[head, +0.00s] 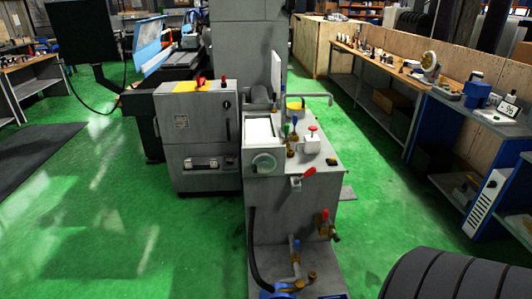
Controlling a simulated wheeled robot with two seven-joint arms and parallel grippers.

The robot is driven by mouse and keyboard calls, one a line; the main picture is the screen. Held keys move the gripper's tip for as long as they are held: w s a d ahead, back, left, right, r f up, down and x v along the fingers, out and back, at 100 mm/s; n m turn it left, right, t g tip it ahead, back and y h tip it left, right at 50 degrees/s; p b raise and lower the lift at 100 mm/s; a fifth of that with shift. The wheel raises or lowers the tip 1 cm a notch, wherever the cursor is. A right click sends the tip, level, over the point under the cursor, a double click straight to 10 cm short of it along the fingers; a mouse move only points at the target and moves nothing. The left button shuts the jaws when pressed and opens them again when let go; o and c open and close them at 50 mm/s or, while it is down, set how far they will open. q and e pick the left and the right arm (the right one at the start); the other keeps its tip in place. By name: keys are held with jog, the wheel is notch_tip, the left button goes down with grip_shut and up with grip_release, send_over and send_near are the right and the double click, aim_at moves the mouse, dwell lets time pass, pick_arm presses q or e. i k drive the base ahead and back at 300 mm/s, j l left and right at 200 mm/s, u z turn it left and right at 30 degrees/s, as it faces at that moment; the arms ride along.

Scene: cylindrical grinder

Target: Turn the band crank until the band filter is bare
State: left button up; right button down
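The band filter (258,131) shows as a white strip in a grey trough on top of the coolant unit, at the middle of the head view. Its visible surface looks plain white; fine residue is too small to tell. A round grey-green disc (264,163) sits on the front end of the trough, below the strip. It looks like the band crank, but its handle cannot be made out. Neither of my grippers is in view, and nothing is seen touching the disc or the strip.
Valves with coloured handles and a white box with a red button (312,139) stand right of the trough. A red-handled valve (324,219) juts from the unit's side. A grey control cabinet (195,135) stands left. Green floor is clear at front left; a workbench (400,82) runs along the right.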

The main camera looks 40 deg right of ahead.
aim_at(264, 164)
jog(key=z, duration=1.25)
